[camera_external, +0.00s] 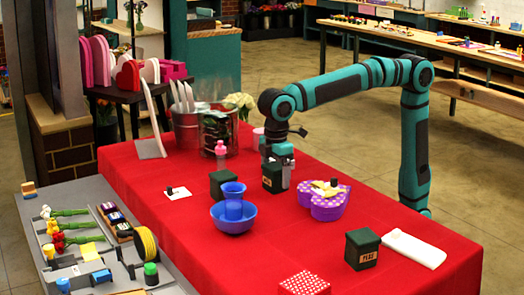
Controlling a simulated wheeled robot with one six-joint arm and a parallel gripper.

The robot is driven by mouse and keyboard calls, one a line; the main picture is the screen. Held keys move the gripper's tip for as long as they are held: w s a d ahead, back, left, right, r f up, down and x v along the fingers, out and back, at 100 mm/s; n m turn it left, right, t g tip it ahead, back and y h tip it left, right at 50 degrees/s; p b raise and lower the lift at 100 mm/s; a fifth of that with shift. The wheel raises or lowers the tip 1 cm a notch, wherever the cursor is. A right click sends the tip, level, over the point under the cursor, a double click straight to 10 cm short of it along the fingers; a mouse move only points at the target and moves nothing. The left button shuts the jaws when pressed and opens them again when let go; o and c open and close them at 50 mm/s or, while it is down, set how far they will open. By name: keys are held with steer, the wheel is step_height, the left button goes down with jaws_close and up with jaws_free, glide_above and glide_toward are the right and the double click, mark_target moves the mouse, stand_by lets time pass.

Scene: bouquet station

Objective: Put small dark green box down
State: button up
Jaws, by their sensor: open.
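A small dark green box (272,178) stands upright on the red-covered table (330,260) near its middle. My gripper (283,168) points down right at this box, with one finger showing just behind and to the right of it. My gripper is open; whether a finger touches the box cannot be told. Two similar dark green boxes are in view: one (223,185) stands to the left, behind the blue bowl, and a larger-looking one (362,249) with a pale label stands toward the front right.
A blue bowl (233,216) with a blue cup is front left of my gripper. A purple heart-shaped box (325,204) is close on the right. A white cloth (413,248) and a red dotted box (304,284) lie nearer the front. Metal buckets (187,130) stand behind.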

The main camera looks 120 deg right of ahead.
mark_target(276, 165)
step_height(276, 165, down, 2)
steer(key=shift+f, duration=0.15)
steer(key=shift+c, duration=0.4)
steer(key=c, duration=1.1)
step_height(276, 165, up, 18)
